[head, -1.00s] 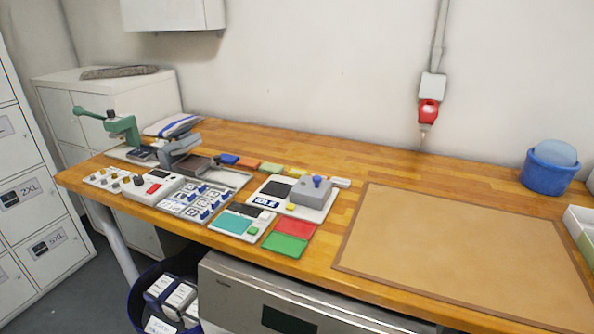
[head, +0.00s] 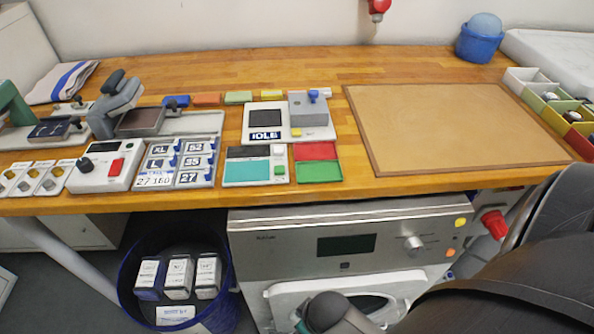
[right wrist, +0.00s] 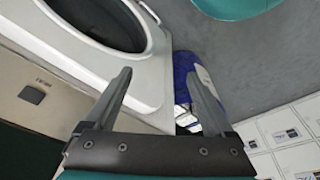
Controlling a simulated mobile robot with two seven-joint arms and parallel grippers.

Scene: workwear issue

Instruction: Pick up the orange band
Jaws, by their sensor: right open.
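The orange band (head: 206,99) is a small flat orange strip on the wooden bench. It lies in a row of coloured strips, between a blue one (head: 176,101) and a yellow-green one (head: 238,97). My right gripper (right wrist: 158,72) shows in the right wrist view, open and empty, with its fingers spread. It is low, in front of the washing machine, well away from the band. My right arm shows at the lower right of the head view. My left gripper is not in view.
The bench (head: 330,62) holds a heat press (head: 118,105), label boards and a tan mat (head: 440,125). A machine (head: 345,243) stands under its front edge beside a blue bin (head: 222,285). A blue tub (head: 478,42) and divided boxes sit at the right.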

